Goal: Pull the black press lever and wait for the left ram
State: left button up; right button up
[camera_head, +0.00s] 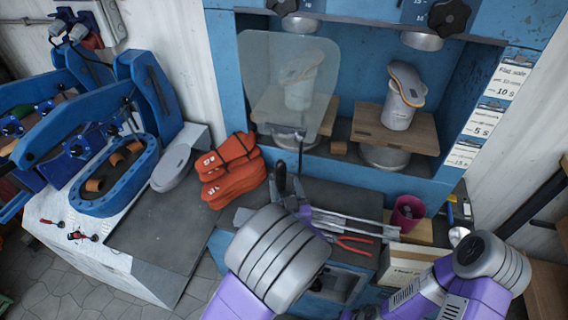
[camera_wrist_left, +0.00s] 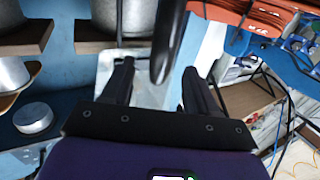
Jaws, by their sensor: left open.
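The black press lever (camera_head: 300,138) hangs at the front of the left bay of the blue press (camera_head: 350,65). My left gripper (camera_head: 290,184) is at it, just below the clear shield (camera_head: 285,70). In the left wrist view the lever (camera_wrist_left: 168,40) comes down between the two spread fingers (camera_wrist_left: 158,82); I cannot tell if either touches it. The left ram (camera_head: 300,24) is up, above a sandal on a white last (camera_head: 299,94) behind the shield.
A second sandal (camera_head: 407,82) sits on a last in the right bay. Red pliers (camera_head: 350,241) and a magenta cup (camera_head: 407,213) are on the ledge. The grey bench top (camera_head: 165,235) is mostly clear.

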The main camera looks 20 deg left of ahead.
aim_at(282, 176)
pick_arm(q)
jog(key=shift+x, duration=3)
jog(key=shift+a, duration=0.2)
jog(key=shift+b, duration=0.3)
grip_shut()
